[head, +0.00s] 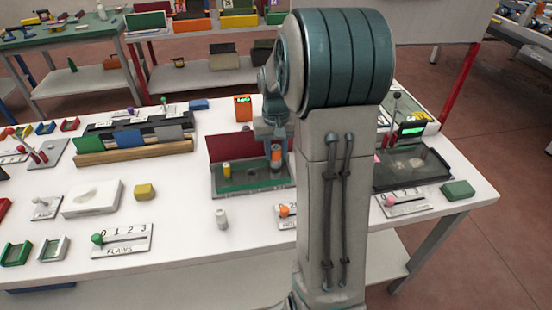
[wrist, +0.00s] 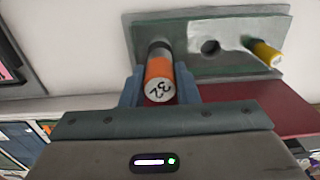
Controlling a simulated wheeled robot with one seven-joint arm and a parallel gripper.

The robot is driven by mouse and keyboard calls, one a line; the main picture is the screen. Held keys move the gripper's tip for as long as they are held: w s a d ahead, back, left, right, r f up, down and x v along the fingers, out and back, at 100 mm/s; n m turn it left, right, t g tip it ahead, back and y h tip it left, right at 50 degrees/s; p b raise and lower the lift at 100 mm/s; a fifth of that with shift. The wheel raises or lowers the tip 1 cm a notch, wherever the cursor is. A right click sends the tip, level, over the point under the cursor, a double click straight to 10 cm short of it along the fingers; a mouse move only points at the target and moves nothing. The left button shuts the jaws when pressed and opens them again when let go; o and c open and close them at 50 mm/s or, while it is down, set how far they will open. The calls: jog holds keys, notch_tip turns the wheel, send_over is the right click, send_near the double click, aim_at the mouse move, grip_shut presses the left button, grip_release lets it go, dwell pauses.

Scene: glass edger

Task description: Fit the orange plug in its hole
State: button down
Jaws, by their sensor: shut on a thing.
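The orange plug (wrist: 159,75) has a white end marked 32, with a grey part and a dark band beyond the orange. My gripper (wrist: 160,88) is shut on it, one blue finger on each side. In the head view the plug (head: 276,153) is upright under my gripper (head: 274,145). Its far end meets or overlaps the left part of the grey-green plate (wrist: 226,68); I cannot tell whether it is in a hole. An open round hole (wrist: 209,47) shows in the plate's middle. My arm hides the right side of the plate (head: 240,188) in the head view.
A yellow plug (head: 227,172) stands in the plate, with a dark red panel (head: 232,146) behind. A small white cylinder (head: 221,218) stands in front. A dark clear-sided tray (head: 410,168) lies to the right. The table's front left holds a FLAWS slider (head: 122,240) and a tissue box (head: 92,198).

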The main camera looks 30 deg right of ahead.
aim_at(276, 161)
jog(key=shift+f, duration=1.85)
jog(key=shift+f, duration=0.2)
jog(key=c, duration=1.1)
grip_release()
jog(key=shift+r, duration=0.1)
